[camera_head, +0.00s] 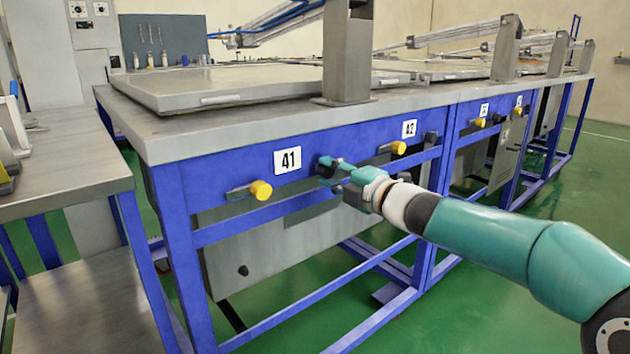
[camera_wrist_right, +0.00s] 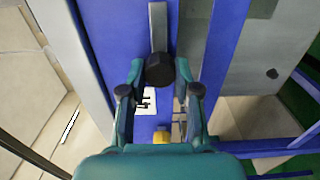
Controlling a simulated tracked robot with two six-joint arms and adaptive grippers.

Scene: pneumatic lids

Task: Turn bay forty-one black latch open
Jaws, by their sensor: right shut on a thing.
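The black latch (camera_wrist_right: 160,70) of bay 41 shows in the right wrist view as a round black knob on a grey bar (camera_wrist_right: 158,28). My right gripper (camera_head: 334,171) is at the blue front rail, to the right of the white "41" label (camera_head: 287,159). In the wrist view its two teal fingers (camera_wrist_right: 160,76) stand on either side of the black knob and are shut on it. In the head view the gripper mostly hides the latch. My left gripper is in neither view.
A yellow knob (camera_head: 260,190) sticks out below the 41 label, left of my gripper. Bay 42 (camera_head: 409,129) has its own yellow knob (camera_head: 398,148) and black latch (camera_head: 430,137) to the right. The grey bench top (camera_head: 220,126) overhangs the rail.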

